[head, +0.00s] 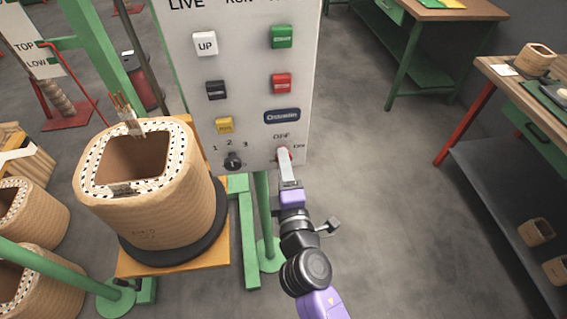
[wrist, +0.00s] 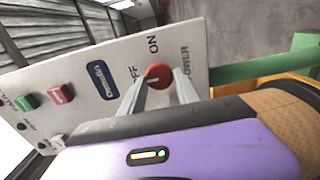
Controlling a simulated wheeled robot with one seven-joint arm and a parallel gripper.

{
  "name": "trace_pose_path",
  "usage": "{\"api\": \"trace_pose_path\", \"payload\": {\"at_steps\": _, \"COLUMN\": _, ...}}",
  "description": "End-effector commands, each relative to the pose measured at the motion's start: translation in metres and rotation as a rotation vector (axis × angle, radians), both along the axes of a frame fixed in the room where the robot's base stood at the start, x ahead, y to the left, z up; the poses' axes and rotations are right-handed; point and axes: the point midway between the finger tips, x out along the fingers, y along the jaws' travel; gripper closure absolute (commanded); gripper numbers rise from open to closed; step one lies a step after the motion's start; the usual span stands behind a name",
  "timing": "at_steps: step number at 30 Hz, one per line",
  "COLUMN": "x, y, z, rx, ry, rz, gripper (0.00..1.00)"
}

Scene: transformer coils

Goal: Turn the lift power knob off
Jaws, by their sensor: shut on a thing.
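The white control panel (head: 240,75) stands upright in front of me in the head view. At its lower right is the red power knob (head: 282,151), mostly hidden there by my gripper (head: 285,160). In the wrist view the knob (wrist: 158,75) is a round red disc beside the words OFF, ON and POWER. The two grey fingers of my gripper (wrist: 161,92) are shut on the knob, one on each side. A pale mark shows on the knob's face; I cannot tell exactly which word it points to.
A black selector knob (head: 233,161) marked 1, 2, 3 sits left on the panel, below several push buttons. A large wound coil (head: 165,205) stands close left of my arm. The floor to the right is clear up to a workbench (head: 500,70).

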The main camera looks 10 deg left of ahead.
Motion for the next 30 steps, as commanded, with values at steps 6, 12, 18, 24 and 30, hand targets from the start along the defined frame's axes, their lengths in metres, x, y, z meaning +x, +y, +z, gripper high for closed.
{"api": "trace_pose_path", "payload": {"at_steps": 6, "x": -0.0009, "y": 0.0007, "z": -0.0015, "rx": -0.018, "ry": -0.003, "rz": 0.002, "gripper": 1.00}}
{"api": "trace_pose_path", "payload": {"at_steps": 12, "x": -0.0009, "y": 0.0007, "z": -0.0017, "rx": -0.018, "ry": -0.003, "rz": 0.002, "gripper": 1.00}}
{"api": "trace_pose_path", "payload": {"at_steps": 18, "x": -0.0008, "y": 0.0006, "z": -0.0015, "rx": -0.017, "ry": -0.003, "rz": 0.002, "gripper": 0.41}}
{"api": "trace_pose_path", "payload": {"at_steps": 24, "x": -0.0004, "y": 0.0004, "z": -0.0008, "rx": -0.016, "ry": -0.003, "rz": 0.001, "gripper": 0.41}}
{"api": "trace_pose_path", "payload": {"at_steps": 30, "x": -0.0064, "y": -0.0015, "z": -0.0022, "rx": -0.015, "ry": -0.002, "rz": 0.001, "gripper": 0.41}}
